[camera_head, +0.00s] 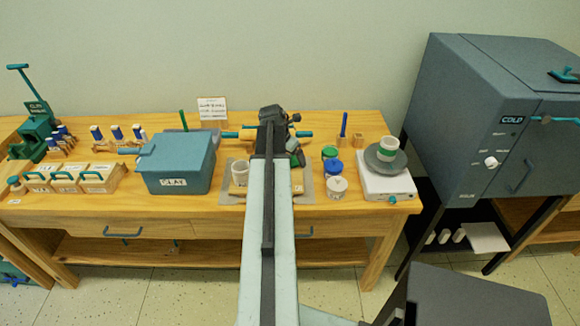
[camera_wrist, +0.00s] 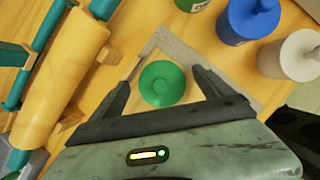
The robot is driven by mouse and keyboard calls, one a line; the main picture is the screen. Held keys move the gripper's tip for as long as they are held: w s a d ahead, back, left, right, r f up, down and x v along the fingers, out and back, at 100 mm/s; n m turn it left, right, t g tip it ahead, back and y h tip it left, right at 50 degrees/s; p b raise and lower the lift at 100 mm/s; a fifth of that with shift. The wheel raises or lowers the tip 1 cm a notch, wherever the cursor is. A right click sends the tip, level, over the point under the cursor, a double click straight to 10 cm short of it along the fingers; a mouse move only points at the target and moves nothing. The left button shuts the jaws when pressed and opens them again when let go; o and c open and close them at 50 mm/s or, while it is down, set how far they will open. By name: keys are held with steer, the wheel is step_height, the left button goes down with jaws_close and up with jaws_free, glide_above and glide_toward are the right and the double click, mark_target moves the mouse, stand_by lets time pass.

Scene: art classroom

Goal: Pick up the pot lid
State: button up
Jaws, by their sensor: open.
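A round green lid (camera_wrist: 162,83) with a small raised centre shows in the wrist view. It appears to be the pot lid. My gripper (camera_wrist: 160,76) is open, with one dark finger on each side of the lid and visible gaps between. I cannot tell the height of the fingers over the surface. In the head view my arm reaches over the wooden workbench (camera_head: 225,208) and hides most of the spot. The fingers are not clear there.
A wooden roller (camera_wrist: 62,75) with teal bars is close left of my gripper. A blue pot (camera_wrist: 248,20) and a white pot (camera_wrist: 292,55) stand to the right. In the head view, a clay bin (camera_head: 175,163) is left of my arm and a scale (camera_head: 386,187) right.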

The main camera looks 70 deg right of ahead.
steer(key=shift+r, duration=0.15)
steer(key=c, duration=1.4)
step_height(320, 180, up, 10)
steer(key=p, duration=1)
